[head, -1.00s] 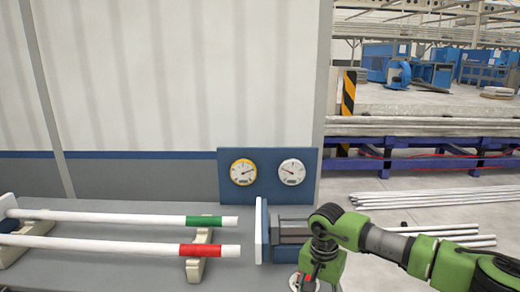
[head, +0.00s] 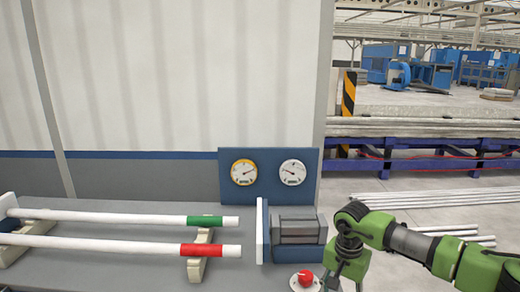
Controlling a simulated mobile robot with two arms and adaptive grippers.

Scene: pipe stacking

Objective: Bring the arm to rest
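My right arm (head: 400,240), green and dark grey, comes in from the right. Its wrist is bent downward beside the bench's right end. The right gripper itself is below the picture's lower edge or hidden by the wrist. My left arm and gripper are not in view. A red knob on a white round dial (head: 304,280) sits at the bench front, just left of the wrist and apart from it.
Two white pipes, one green-banded (head: 120,217) and one red-banded (head: 120,248), lie on cradles on the grey bench (head: 110,279). A grey and blue vise-like block (head: 297,233) stands right of them. Two gauges (head: 268,173) stand behind. Loose pipes (head: 440,199) lie on the floor at right.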

